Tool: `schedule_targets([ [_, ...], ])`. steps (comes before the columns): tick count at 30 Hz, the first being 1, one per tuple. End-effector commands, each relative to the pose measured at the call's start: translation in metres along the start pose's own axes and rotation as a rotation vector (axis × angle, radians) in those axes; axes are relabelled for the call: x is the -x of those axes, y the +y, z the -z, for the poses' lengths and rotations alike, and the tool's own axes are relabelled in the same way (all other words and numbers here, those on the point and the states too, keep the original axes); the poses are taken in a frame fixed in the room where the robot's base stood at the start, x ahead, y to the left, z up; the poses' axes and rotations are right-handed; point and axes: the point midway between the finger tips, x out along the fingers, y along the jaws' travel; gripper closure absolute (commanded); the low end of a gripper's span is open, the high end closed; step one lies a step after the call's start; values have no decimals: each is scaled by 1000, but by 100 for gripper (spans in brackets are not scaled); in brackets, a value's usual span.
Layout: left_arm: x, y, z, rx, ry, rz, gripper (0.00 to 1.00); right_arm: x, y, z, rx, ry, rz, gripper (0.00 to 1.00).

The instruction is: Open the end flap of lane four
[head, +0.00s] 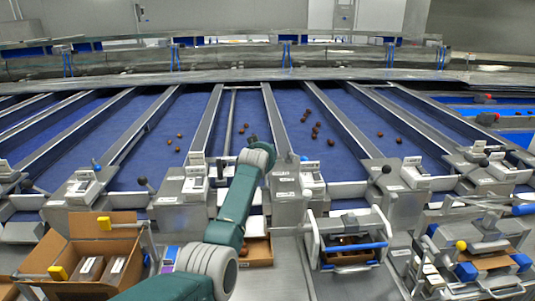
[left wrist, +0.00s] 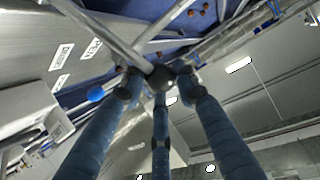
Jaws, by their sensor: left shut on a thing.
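My left arm (head: 236,205) reaches up the middle of the head view to the lower end of a blue lane; its gripper is hidden there behind the wrist. In the left wrist view my left gripper (left wrist: 162,85) has its blue fingers closed around a dark ball knob (left wrist: 160,77) on a metal lever rod (left wrist: 110,44). Grey housings with white labels (left wrist: 62,53) stand beside it; the lane number is too small to read. The end flap itself is hidden behind my arm, so its angle cannot be told. My right gripper is not in view.
Blue lanes (head: 290,115) with scattered brown dates (head: 316,130) run back between metal dividers. Neighbouring levers have black knobs (head: 386,169) and a blue knob (left wrist: 96,93). A cardboard box (head: 55,245) stands front left. Metal clamp frames (head: 345,240) stand front right.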

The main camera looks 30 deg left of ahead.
Motion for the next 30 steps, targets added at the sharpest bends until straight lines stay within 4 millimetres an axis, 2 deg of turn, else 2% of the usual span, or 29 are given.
schedule_targets([
  [1,-3,-6,-15,-10,-26,10,100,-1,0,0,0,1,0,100],
  [2,-3,-6,-15,-10,-26,10,69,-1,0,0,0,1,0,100],
  [3,-3,-6,-15,-10,-26,10,61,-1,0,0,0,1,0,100],
  [4,-3,-6,-15,-10,-26,10,57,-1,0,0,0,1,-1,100],
  [19,3,-7,-13,-8,-22,11,57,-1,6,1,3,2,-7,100],
  [23,16,-6,-11,-9,-18,12,57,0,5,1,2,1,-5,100],
  [30,55,-4,-8,-9,-13,11,57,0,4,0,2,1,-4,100],
])
